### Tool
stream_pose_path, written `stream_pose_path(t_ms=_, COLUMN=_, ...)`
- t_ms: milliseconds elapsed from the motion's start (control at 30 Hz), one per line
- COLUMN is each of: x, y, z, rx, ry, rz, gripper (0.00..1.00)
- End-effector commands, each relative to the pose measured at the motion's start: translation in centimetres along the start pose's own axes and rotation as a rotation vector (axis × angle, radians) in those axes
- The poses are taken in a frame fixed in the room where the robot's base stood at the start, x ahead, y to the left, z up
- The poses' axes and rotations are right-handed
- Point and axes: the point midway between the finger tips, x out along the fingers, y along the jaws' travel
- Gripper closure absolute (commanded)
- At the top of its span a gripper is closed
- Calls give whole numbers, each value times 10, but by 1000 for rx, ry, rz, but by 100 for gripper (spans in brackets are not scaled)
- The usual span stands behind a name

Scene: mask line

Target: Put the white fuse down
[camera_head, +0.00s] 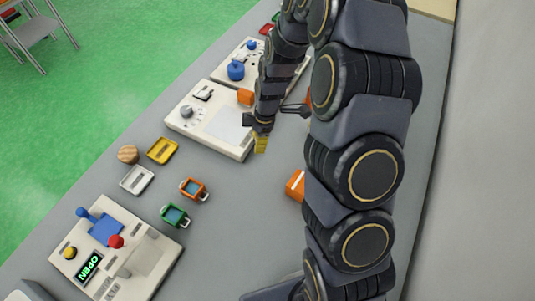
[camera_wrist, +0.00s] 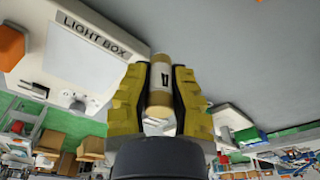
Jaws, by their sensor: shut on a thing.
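My gripper (camera_wrist: 162,70) is shut on the white fuse (camera_wrist: 159,77), a small cylinder with tan and metallic parts and a pale band with a dark mark. The fuse sits lengthwise between the two yellow fingers in the wrist view. In the head view my gripper (camera_head: 261,144) is by the right edge of the light box (camera_head: 234,153), over the grey table; the fuse cannot be made out there. I cannot tell whether the fuse touches the table. The light box (camera_wrist: 55,88) also shows at left in the wrist view, with its label and pale panel.
A yellow tray (camera_head: 162,150), a white tray (camera_head: 136,180), a wooden round piece (camera_head: 128,154), and orange (camera_head: 193,189) and green (camera_head: 174,215) handled items lie left. A control box (camera_head: 142,262) reads OPEN. An orange block (camera_head: 296,185) is near my arm. Bare table (camera_head: 240,215) lies below my gripper.

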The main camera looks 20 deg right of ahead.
Motion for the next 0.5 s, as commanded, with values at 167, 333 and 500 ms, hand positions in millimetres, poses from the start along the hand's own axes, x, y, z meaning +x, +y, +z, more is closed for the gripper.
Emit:
stream_pose_path(t_ms=167, x=-12, y=-6, z=10, rx=-4, ry=-2, rz=-5, gripper=100)
stream_pose_path(t_ms=333, x=-31, y=-38, z=52, rx=-42, ry=-5, rz=-19, gripper=100)
stream_pose_path(t_ms=500, x=-48, y=-74, z=84, rx=-115, ry=-1, rz=-20, gripper=100)
